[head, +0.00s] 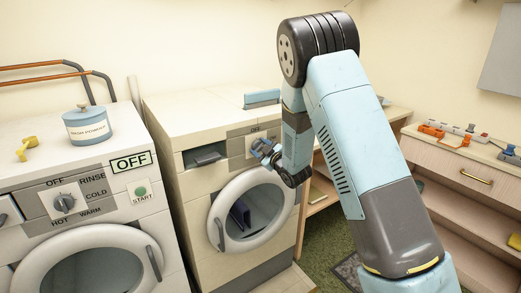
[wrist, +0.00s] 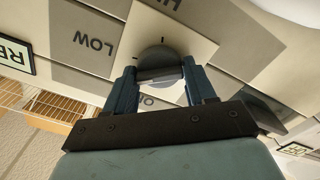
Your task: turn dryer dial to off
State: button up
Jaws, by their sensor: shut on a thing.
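The dryer (head: 197,186) stands right of the washer in the head view, with a round door and a control panel at its upper right. My gripper (head: 264,150) is at that panel and covers most of the dial. In the wrist view the grey round dial (wrist: 158,56) sits on a pale square plate (wrist: 195,42). My gripper (wrist: 158,76) is shut on the dial, one finger at each side. LOW is readable left of the dial and part of another word above it; lettering below is partly hidden. I cannot tell where the dial points.
The washer (head: 150,215) has its own dial (head: 64,203), an OFF sign (head: 132,161) and a START button. A blue lidded pot (head: 88,125) and a yellow object (head: 27,148) stand on it. A wooden cabinet (head: 470,178) with small items on top is at right.

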jog(key=n, duration=0.5)
jog(key=shift+s+a+f+n, duration=0.15)
jog(key=shift+a+n, duration=0.1)
jog(key=shift+n, duration=0.05)
jog(key=n, duration=0.4)
jog(key=shift+s+f+n, duration=0.1)
jog(key=shift+f+n, duration=0.05)
jog(key=shift+n, duration=0.25)
jog(key=shift+f, duration=0.1)
jog(key=o, duration=0.7)
jog(key=shift+c, duration=0.2)
jog(key=o, duration=0.3)
jog(key=shift+d, duration=0.1)
jog(key=v, duration=1.3)
jog(key=shift+s+d, duration=0.25)
